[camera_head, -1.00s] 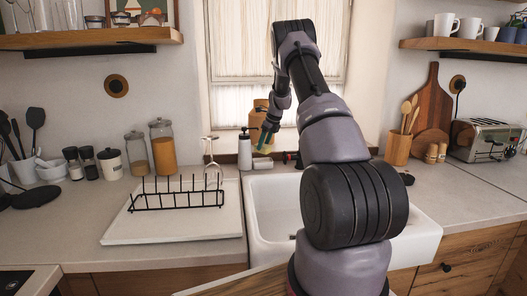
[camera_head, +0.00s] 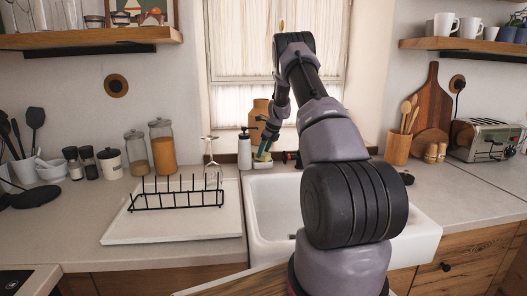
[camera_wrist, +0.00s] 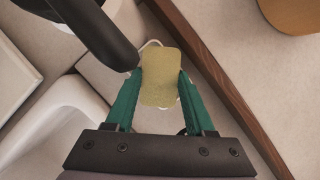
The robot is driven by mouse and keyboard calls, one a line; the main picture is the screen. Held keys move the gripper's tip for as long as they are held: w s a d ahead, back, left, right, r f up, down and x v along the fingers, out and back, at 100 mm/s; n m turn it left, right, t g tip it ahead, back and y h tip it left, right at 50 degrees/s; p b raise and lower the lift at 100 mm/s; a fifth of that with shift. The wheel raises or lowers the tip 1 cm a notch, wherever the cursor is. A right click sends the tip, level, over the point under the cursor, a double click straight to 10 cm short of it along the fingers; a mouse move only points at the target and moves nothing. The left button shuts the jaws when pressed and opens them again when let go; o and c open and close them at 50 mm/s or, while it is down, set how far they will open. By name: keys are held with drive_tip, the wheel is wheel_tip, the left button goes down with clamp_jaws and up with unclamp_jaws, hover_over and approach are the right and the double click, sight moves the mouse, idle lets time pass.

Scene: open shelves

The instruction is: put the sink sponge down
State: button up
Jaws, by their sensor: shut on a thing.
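The sink sponge (camera_wrist: 159,75) is a yellow-green block, seen from above between the two green fingers of my gripper (camera_wrist: 158,90) in the wrist view. The fingers are shut on its sides. In the head view my gripper (camera_head: 263,153) is low behind the sink's back edge, beside a white soap bottle. Something pale shows just beneath the sponge in the wrist view. I cannot tell whether the sponge touches it.
The white soap bottle (camera_head: 244,150) stands just left of my gripper. A brown jar (camera_head: 259,115) stands behind it. The white sink (camera_head: 268,215) is in front, with a black dish rack (camera_head: 176,201) to its left.

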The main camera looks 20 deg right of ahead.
drive_tip(key=o, duration=1.3)
drive_tip(key=shift+f, duration=0.1)
drive_tip(key=v, duration=1.3)
drive_tip(key=s+a+r+n+t, duration=0.1)
drive_tip(key=s+a+r+n, duration=0.55)
drive_tip(key=s+r, duration=0.3)
drive_tip(key=s+a+r+n, duration=0.5)
drive_tip(key=s+a+r, duration=0.3)
drive_tip(key=r, duration=0.3)
drive_tip(key=s+a+n, duration=0.3)
drive_tip(key=s+n, duration=0.2)
drive_tip(key=s, duration=0.4)
drive_tip(key=s+a+n+t, duration=0.1)
drive_tip(key=s+a+n, duration=0.2)
drive_tip(key=s, duration=0.6)
drive_tip(key=s+a+n+t, duration=0.1)
drive_tip(key=s+a+n, duration=0.2)
drive_tip(key=s+n, duration=0.3)
drive_tip(key=s+r, duration=0.1)
drive_tip(key=s, duration=0.2)
drive_tip(key=shift+a+n, duration=0.35)
drive_tip(key=shift+a, duration=0.05)
